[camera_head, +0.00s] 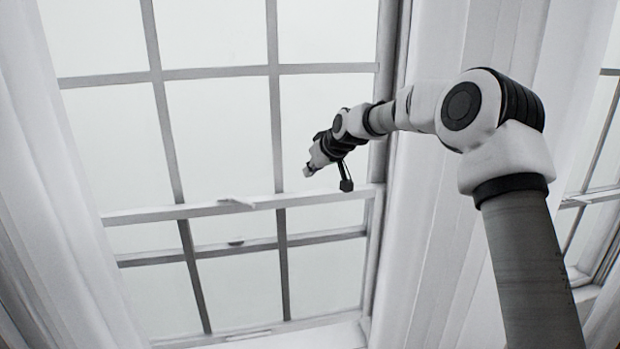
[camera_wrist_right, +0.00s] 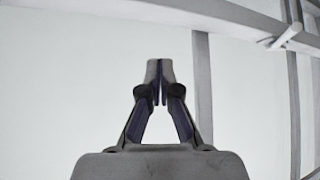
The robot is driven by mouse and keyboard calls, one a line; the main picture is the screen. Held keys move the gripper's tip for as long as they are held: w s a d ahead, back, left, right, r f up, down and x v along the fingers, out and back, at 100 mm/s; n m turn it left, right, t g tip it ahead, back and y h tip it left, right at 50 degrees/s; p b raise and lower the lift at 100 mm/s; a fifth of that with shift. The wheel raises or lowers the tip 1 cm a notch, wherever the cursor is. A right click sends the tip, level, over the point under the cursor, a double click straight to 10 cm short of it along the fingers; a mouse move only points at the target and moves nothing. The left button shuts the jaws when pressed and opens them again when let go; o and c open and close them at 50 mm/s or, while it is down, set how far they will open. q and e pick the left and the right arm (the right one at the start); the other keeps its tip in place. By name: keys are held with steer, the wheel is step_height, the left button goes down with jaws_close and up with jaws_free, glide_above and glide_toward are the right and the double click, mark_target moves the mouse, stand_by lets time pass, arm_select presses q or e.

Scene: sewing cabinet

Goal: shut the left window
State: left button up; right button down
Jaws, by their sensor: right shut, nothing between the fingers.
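The left window (camera_head: 218,125) fills the middle of the head view, with grey bars and pale panes. A wide crossrail (camera_head: 160,214) with a small pale latch (camera_head: 237,202) runs above a second crossrail (camera_head: 200,251); a gap shows between them. A small dark piece (camera_head: 236,243) sits on the second rail. The latch also shows at the upper right of the wrist view (camera_wrist_right: 285,37). My right gripper (camera_head: 307,172) is in front of the panes, above the wide rail and right of the latch. Its fingers (camera_wrist_right: 158,70) are shut and empty. My left gripper is out of view.
White curtains hang left (camera_head: 50,190) and right (camera_head: 435,230) of the window. The sill (camera_head: 310,337) is at the bottom. Another window (camera_head: 600,215) shows at the right edge. The space before the left panes is free.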

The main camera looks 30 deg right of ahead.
mark_target(308, 194)
steer(key=f, duration=0.2)
steer(key=w+f+p, duration=0.1)
steer(key=f, duration=0.1)
steer(key=shift+a, duration=0.4)
steer(key=shift+s+d+f, duration=0.2)
steer(key=shift+d+f, duration=0.1)
steer(key=shift+a, duration=0.15)
